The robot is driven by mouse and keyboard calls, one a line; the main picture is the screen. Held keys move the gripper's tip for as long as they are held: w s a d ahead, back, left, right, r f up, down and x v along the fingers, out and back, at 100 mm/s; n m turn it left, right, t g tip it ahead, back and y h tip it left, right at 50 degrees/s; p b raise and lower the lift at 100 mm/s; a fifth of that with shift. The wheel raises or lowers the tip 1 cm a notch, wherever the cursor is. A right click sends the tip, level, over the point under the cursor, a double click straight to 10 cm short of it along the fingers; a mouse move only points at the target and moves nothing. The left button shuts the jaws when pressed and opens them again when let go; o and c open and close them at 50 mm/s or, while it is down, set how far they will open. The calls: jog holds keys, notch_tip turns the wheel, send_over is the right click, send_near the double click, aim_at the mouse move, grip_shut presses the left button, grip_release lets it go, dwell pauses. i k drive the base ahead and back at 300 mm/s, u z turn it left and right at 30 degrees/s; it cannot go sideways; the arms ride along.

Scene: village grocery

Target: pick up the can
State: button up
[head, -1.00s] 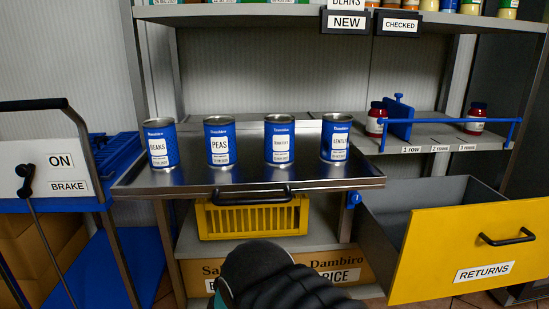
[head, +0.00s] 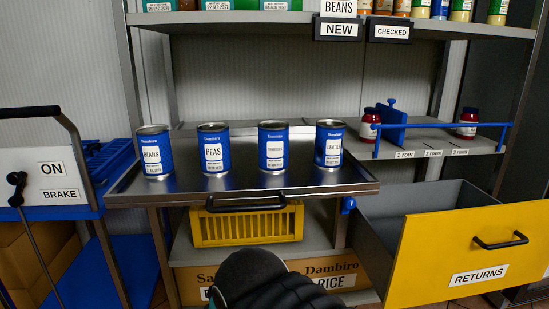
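Several blue cans stand upright in a row on the metal pull-out tray (head: 180,193). From left to right they are the beans can (head: 154,153), the peas can (head: 214,150), a third can (head: 273,148) whose label is too small to read surely, and a fourth can (head: 329,145) whose label seems to say lentils. The task does not say which can is meant. A dark rounded part of my arm shows at the bottom middle. My gripper's fingers are not visible, and nothing of mine touches the cans.
A yellow crate (head: 247,227) sits below the tray. An open returns drawer (head: 470,255) juts out at the right. A brake lever (head: 17,190) is at left. An upper shelf (head: 240,17) overhangs.

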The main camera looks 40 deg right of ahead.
aim_at(329, 133)
jog(key=k, duration=0.5)
jog(key=z, duration=1.4)
jog(key=i, duration=0.6)
jog(key=u, duration=2.35)
jog(key=k, duration=0.85)
jog(key=z, duration=0.8)
